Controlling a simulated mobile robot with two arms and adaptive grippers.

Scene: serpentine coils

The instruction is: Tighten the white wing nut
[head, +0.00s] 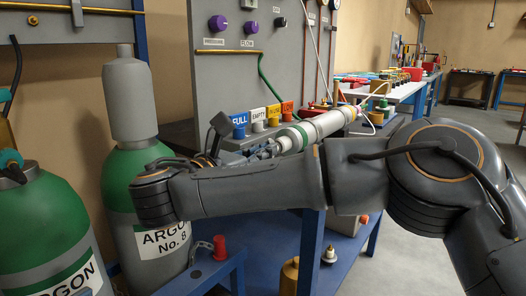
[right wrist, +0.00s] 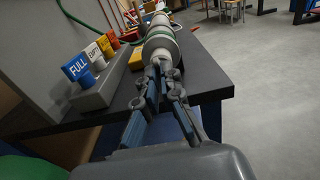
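A white-grey cylinder with a green band (head: 318,129) lies along the dark bench top; it also shows in the right wrist view (right wrist: 160,37). Its near end faces my right gripper. I cannot make out a white wing nut; the gripper covers that end. My right gripper (head: 268,150) reaches the near end of the cylinder. In the right wrist view its two blue-padded fingers (right wrist: 163,72) show a gap between them, with the tips at the cylinder's grey end. Whether they press on something is hidden. My left gripper is not in view.
A FULL tag holder (head: 239,122) and EMPTY, yellow and orange ones stand in a row behind the cylinder. A grey panel with purple knobs (head: 220,26) rises behind. A green argon cylinder (head: 122,160) stands left of my right forearm.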

